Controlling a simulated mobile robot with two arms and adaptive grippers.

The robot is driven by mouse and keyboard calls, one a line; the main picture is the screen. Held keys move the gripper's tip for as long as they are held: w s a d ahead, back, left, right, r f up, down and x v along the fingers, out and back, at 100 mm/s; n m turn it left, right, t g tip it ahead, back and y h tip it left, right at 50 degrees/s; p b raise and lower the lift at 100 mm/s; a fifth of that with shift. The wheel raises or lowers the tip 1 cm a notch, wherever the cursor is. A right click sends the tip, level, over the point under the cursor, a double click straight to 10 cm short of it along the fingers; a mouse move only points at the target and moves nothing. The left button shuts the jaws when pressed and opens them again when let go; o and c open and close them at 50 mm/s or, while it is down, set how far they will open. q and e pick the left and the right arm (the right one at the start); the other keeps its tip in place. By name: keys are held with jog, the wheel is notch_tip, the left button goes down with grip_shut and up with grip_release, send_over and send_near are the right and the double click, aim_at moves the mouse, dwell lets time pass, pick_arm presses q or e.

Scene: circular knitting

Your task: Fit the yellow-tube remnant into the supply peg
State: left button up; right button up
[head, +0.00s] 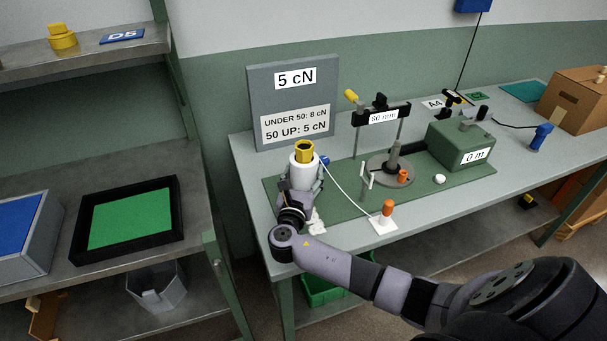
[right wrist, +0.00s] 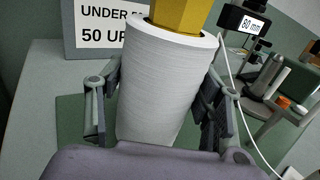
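The yellow-tube remnant is a white yarn package (head: 302,172) with a yellow tube (head: 305,151) showing at its top. It stands about upright over the left end of the green mat. In the right wrist view the white winding (right wrist: 160,85) and yellow tube (right wrist: 182,14) fill the middle. My right gripper (right wrist: 163,100) has a finger on each side of the winding, seemingly pressed against it. My wrist hides the package's bottom, so I cannot tell if it touches the mat. A grey upright post (head: 393,156) stands on a round disc; I cannot tell which post is the supply peg.
A white thread runs from near the package to an orange-topped piece (head: 388,208). A "5 cN" sign (head: 293,100) stands behind the package. A green box (head: 461,144) marked "0 m" and an "80 mm" frame (head: 382,115) stand right. A shelf with a black-rimmed tray (head: 172,185) is left.

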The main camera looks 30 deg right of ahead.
jog(key=o, duration=0.5)
jog(key=shift+f, duration=0.15)
jog(key=shift+o, duration=0.3)
jog(key=v, duration=1.2)
